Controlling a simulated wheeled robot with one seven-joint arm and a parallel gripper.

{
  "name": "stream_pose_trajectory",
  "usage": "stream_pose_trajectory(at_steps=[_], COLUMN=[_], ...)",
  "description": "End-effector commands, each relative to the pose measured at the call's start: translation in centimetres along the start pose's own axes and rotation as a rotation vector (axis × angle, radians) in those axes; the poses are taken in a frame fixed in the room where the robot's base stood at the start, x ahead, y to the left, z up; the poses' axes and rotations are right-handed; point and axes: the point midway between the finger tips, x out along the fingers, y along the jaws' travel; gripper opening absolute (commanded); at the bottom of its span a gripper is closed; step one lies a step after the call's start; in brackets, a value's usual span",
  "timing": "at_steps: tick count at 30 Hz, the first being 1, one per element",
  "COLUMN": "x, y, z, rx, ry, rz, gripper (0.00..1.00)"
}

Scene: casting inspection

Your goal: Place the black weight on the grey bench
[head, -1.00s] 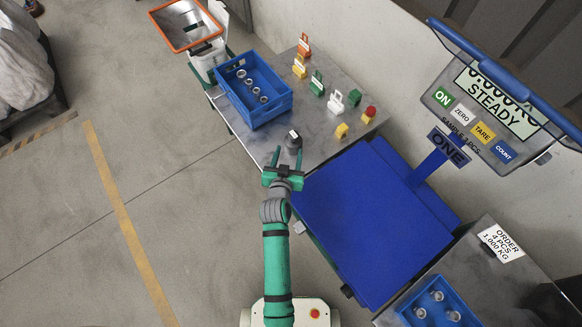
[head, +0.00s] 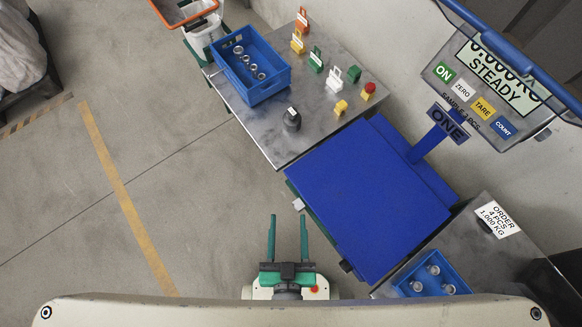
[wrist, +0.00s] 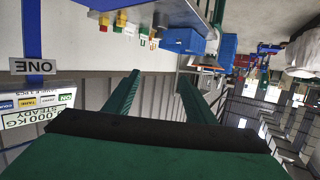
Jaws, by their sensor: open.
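The black weight (head: 292,122) stands upright on the grey bench (head: 287,146), near its front edge, right of the blue crate. It has a pale label on top. My gripper (head: 287,217) is open and empty, drawn back over the floor near my base and well clear of the weight. In the wrist view my gripper (wrist: 157,80) shows two green fingers spread apart with nothing between them.
A blue crate (head: 278,91) with metal castings is on the bench, with several coloured tags behind. The blue scale platform (head: 365,200) lies right of the bench, its display reading STEADY. A small blue crate (head: 407,290) is at lower right.

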Motion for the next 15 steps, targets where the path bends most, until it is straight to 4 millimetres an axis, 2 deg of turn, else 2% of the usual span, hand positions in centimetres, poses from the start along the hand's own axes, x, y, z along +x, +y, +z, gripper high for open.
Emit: stream_pose_trajectory(at_steps=[1,3,6,15], x=[-1.1,-2.1,-2.9,-3.2], y=[0.2,0.5,0.7,0.8], z=[-0.6,-1.5,-2.3,-2.6], rx=[-0.005,-0.013,-0.017,-0.020], ry=[0.001,0.009,0.017,0.021], rz=[0.000,0.001,0.002,0.002], gripper=[0.50,0.50,0.50,0.50])
